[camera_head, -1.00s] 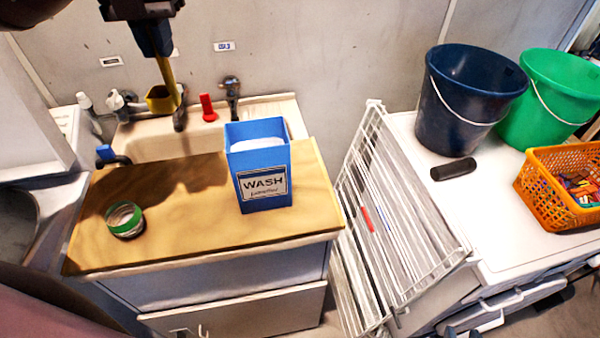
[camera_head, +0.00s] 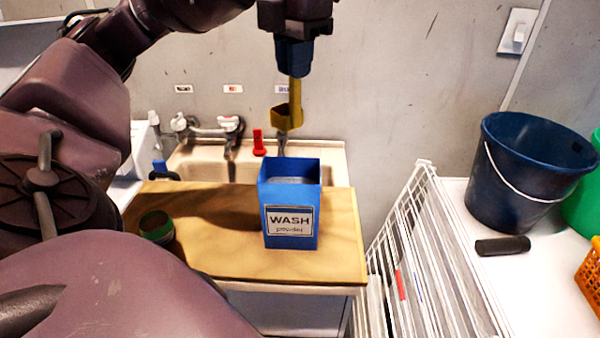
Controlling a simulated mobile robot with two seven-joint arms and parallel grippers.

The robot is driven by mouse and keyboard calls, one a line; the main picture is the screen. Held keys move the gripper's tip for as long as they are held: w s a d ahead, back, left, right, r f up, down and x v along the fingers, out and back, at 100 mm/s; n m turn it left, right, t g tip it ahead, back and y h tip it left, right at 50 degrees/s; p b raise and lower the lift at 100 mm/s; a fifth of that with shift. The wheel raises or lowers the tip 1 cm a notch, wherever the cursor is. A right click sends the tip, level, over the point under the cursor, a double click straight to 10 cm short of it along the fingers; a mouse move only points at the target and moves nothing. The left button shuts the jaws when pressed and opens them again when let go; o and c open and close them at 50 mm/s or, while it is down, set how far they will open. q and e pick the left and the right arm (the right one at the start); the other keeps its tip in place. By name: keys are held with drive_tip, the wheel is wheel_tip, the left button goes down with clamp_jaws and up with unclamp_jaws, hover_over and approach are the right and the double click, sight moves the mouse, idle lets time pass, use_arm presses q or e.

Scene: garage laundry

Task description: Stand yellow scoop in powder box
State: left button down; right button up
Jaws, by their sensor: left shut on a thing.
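The yellow scoop (camera_head: 287,116) hangs upright from my left gripper (camera_head: 294,70), bowl end down and handle up between the fingers. The gripper is shut on the handle. The scoop is in the air, and in the picture its bowl appears just above the powder box. The blue powder box (camera_head: 291,236) stands upright on the wooden worktop (camera_head: 220,235), open at the top, with a white "WASH powder" label. A little of its inside shows pale. I cannot tell exactly how far the scoop is from the box in depth. My right gripper is not in view.
A sink (camera_head: 215,166) with taps and a red item (camera_head: 258,143) lies behind the worktop. A green-rimmed round tin (camera_head: 156,227) stands on the left. A white drying rack (camera_head: 425,250), dark blue bucket (camera_head: 520,170) and black cylinder (camera_head: 502,246) are on the right.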

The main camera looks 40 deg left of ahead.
sight(297, 128)
use_arm(q)
wheel_tip(297, 128, down, 13)
drive_tip(key=shift+w+d+r+b, duration=0.1)
drive_tip(key=shift+r+b, duration=0.05)
drive_tip(key=shift+b, duration=0.95)
drive_tip(key=shift+f, duration=0.35)
wheel_tip(297, 128, down, 5)
drive_tip(key=shift+r+b, duration=0.2)
drive_tip(key=shift+b, duration=0.3)
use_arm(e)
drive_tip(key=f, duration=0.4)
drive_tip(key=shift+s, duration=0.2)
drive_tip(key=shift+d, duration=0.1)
use_arm(q)
drive_tip(key=c, duration=1.2)
unclamp_jaws()
drive_tip(key=shift+f, duration=0.15)
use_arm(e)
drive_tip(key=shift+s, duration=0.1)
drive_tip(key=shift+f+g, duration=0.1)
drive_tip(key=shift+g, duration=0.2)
